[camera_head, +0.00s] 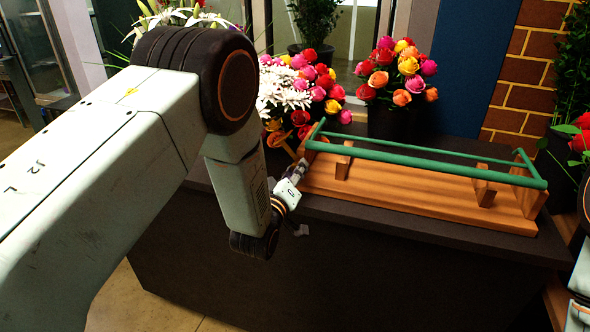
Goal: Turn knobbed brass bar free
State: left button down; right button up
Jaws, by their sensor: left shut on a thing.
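My left gripper (297,172) reaches down from my left arm to the left end of a wooden stand with green rails (415,205). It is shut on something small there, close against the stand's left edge. The knobbed brass bar cannot be made out clearly; the fingers and wrist hide what is held, so I cannot tell how the bar is turned. My right gripper is not in view; only a piece of my right arm shows at the right edge.
The stand rests on a dark counter (340,214). Behind it are a dark bucket of roses (397,75) and mixed flowers with white blooms (283,88). A leafy plant with red flowers (583,135) is at the right. The counter's front strip is clear.

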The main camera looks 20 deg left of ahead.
pick_arm(q)
jog(key=n+p, duration=0.1)
jog(key=n, duration=0.4)
jog(key=shift+r+n, duration=0.1)
jog(key=shift+n, duration=0.2)
jog(key=shift+n+p, duration=0.4)
jog(key=shift+n, duration=1.7)
jog(key=c, duration=1.1)
grip_release()
jog(key=shift+o, duration=0.2)
